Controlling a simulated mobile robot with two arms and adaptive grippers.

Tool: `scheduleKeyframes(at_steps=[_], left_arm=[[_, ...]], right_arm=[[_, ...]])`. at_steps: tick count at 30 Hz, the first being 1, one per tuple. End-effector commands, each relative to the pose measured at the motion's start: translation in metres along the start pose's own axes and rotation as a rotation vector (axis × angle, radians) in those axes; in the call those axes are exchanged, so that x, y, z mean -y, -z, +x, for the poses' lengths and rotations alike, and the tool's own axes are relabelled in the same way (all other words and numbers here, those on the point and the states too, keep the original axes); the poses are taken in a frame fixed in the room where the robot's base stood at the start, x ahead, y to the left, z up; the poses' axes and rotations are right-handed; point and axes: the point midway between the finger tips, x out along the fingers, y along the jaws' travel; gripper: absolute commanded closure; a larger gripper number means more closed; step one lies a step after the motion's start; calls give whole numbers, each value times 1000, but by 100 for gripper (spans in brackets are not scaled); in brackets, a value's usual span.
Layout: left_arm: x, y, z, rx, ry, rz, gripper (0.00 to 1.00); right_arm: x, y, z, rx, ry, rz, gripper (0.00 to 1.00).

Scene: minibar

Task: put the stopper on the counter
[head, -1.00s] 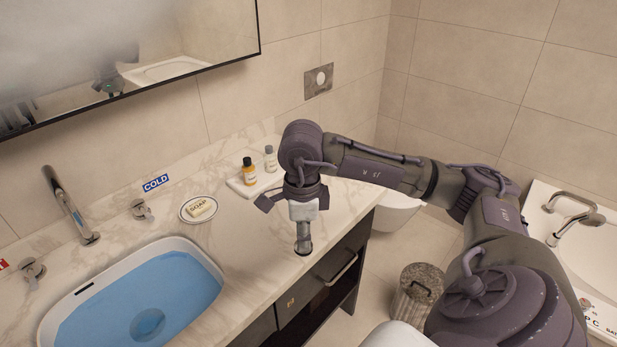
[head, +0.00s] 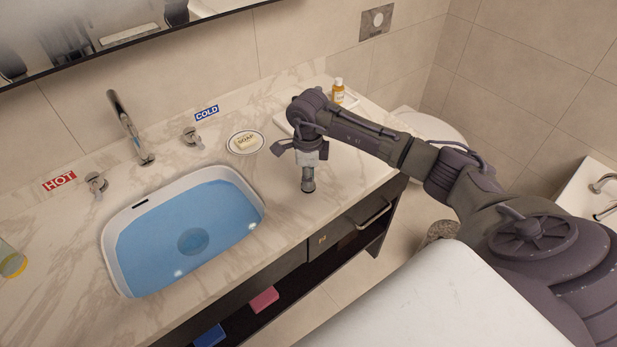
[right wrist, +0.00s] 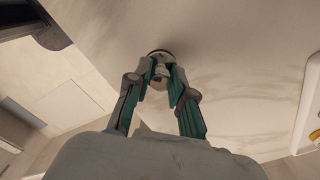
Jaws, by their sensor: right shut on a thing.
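My right gripper (head: 308,181) points down over the counter (head: 290,215), to the right of the sink. In the right wrist view the fingertips (right wrist: 161,68) are closed on the stopper (right wrist: 159,54), a small piece with a dark round rim. In the head view the stopper (head: 308,190) shows as a dark disc below the fingers. It is at or very close to the counter top; I cannot tell whether it touches. The sink (head: 112,262) holds blue water, with a round drain (head: 193,241) at the bottom. My left gripper is not in view.
A soap dish with soap (head: 246,142) lies behind the sink. A faucet (head: 130,130) and two handles stand at the back. The counter's front edge is clear.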

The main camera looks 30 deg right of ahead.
Motion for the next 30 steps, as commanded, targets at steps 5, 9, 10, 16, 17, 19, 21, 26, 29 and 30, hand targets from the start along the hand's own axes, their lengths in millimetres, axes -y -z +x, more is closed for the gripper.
scheduleKeyframes(at_steps=[5, 9, 10, 16, 17, 19, 21, 26, 29, 30], left_arm=[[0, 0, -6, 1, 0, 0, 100], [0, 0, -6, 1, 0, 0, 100], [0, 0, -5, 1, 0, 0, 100], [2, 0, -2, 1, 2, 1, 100], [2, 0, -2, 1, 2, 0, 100], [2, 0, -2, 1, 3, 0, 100], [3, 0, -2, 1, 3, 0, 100], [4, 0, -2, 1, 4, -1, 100], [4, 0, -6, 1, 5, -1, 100], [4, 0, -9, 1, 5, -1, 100]], right_arm=[[0, 0, 15, 0, 0, 1, 100], [0, 0, 15, 1, 1, 1, 100], [0, 0, 15, 1, 1, 1, 100], [0, 0, 18, 1, 1, 1, 68], [0, 0, 18, 1, 1, 1, 63], [0, 0, 18, 1, 1, 1, 53], [0, 0, 18, 0, 1, 1, 53], [0, 0, 18, 0, 0, 1, 53], [0, 0, 14, 0, 0, 1, 53], [0, 0, 11, 0, 0, 1, 53]])
